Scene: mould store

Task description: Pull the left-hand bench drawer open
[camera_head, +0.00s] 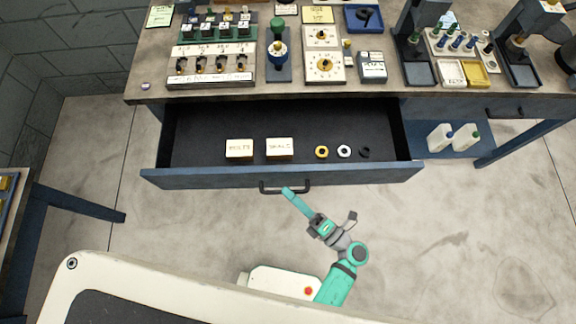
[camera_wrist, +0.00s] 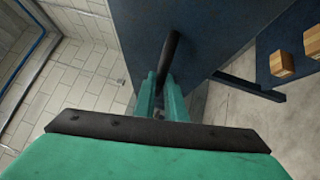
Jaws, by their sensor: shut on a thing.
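The left-hand bench drawer (camera_head: 290,176) stands pulled out from under the bench, with its dark interior showing. Its black bar handle (camera_head: 306,188) is on the blue front. My gripper (camera_head: 287,191) is at this handle, its fingers closed around the bar. In the wrist view the two green fingers (camera_wrist: 160,95) hold the dark handle (camera_wrist: 170,55) in front of the blue drawer front (camera_wrist: 205,30). Inside the drawer lie two labelled blocks (camera_head: 239,149) and (camera_head: 280,148), a yellow ring (camera_head: 321,152), a white ring (camera_head: 344,151) and a black ring (camera_head: 364,152).
The bench top (camera_head: 385,95) carries a switch panel, dial boxes, trays and two stands. A second drawer handle (camera_head: 504,112) is at right, above a low shelf with white bottles (camera_head: 440,137). A side table (camera_head: 50,205) stands at left.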

